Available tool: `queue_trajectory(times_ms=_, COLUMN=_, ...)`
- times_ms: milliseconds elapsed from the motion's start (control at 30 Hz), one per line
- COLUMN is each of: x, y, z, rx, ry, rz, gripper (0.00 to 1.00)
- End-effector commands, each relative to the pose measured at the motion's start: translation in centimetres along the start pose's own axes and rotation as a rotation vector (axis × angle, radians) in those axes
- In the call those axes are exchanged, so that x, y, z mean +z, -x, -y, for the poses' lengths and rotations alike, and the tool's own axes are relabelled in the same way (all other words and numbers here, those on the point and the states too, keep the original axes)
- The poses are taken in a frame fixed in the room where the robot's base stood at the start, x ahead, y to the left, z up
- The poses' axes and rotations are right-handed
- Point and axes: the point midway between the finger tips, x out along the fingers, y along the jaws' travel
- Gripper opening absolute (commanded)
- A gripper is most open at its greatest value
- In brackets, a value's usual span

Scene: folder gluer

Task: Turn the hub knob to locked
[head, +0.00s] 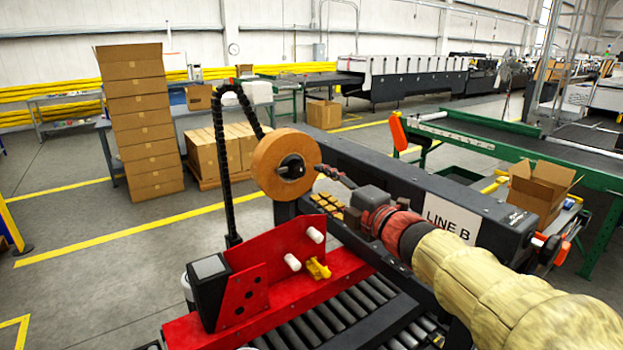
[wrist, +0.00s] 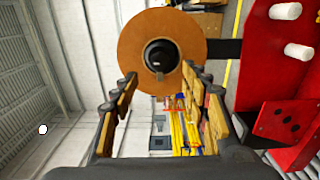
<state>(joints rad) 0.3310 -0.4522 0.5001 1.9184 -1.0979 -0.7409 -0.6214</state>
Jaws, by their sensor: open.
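The hub knob (head: 291,167) is a black piece at the centre of a brown tape roll (head: 268,160) on the red taping machine. In the wrist view the knob (wrist: 160,56) shows face-on inside the roll (wrist: 133,50), at the upper middle. My gripper (head: 326,186) reaches toward the roll from the right in the head view, with a small distance apparent between fingertips and knob. In the wrist view my gripper (wrist: 158,82) has its two fingers spread wide, with nothing between them. I cannot make out any lock marking on the knob.
The red machine frame (head: 310,245) with white rollers stands below the roll, over a roller conveyor (head: 330,315). A dark beam labelled LINE B (head: 452,216) runs behind my arm. A black cable chain (head: 221,140) arches left of the roll. Stacked cartons (head: 145,125) stand farther back.

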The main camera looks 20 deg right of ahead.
Motion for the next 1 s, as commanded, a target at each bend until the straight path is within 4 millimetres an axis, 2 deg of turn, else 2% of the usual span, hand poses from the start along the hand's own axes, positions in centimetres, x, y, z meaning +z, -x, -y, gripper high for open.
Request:
queue_trajectory(times_ms=100, x=0.1, y=1.9, z=-0.1, rx=0.001, ry=0.002, rz=0.002, gripper=0.46)
queue_trajectory(times_ms=300, x=0.0, y=3.3, z=0.0, rx=0.001, ry=0.001, rz=0.0, gripper=0.46)
queue_trajectory(times_ms=833, x=0.1, y=3.4, z=0.1, rx=-0.003, ry=-0.017, rz=0.003, gripper=0.46)
queue_trajectory(times_ms=933, x=1.9, y=3.5, z=1.0, rx=-0.034, ry=-0.069, rz=0.073, gripper=0.46)
queue_trajectory(times_ms=1000, x=4.4, y=3.9, z=2.4, rx=-0.064, ry=-0.148, rz=0.172, gripper=0.46)
